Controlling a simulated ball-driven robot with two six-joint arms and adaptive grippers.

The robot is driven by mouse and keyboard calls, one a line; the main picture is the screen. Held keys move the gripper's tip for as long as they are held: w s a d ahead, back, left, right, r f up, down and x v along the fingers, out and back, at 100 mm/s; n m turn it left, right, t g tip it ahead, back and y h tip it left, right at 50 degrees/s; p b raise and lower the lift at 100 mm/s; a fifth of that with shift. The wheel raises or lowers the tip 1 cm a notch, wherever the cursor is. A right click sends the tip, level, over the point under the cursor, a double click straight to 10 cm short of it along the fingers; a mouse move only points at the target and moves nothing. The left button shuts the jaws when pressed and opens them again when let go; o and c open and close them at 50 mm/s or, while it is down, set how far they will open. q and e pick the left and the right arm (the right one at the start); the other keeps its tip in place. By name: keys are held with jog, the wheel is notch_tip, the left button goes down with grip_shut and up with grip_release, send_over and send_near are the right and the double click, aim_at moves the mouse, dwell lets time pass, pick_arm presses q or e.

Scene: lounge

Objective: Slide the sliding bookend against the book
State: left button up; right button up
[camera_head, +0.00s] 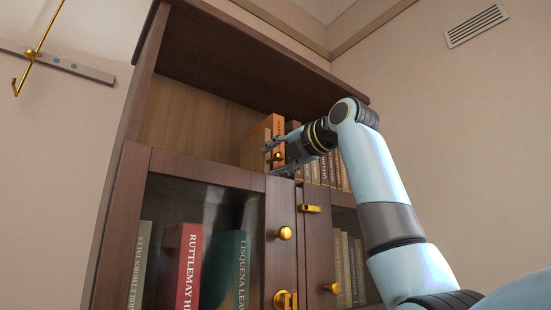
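A book with an orange spine (277,126) stands upright on the open upper shelf of the dark wooden bookcase. A plain light-brown upright face (254,149) shows at its left; I cannot tell whether this is the bookend or the book's side. A small gold knob (278,157) shows low in front of the orange spine. My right gripper (267,158) reaches in from the right at this spot, its fingers apart and pointing left. Whether it touches the knob or book is unclear. The bookend cannot be clearly picked out. My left gripper is out of view.
More books (329,170) stand right of the gripper, partly hidden by my arm. The upper shelf's left part is empty. Below are glass cabinet doors (281,207) with gold knobs, books behind them. A gold hook rail (65,64) is on the left wall.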

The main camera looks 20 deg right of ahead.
grip_shut()
jog(key=shift+d, duration=0.1)
dwell(0.3)
jog(key=shift+o, duration=1)
grip_release()
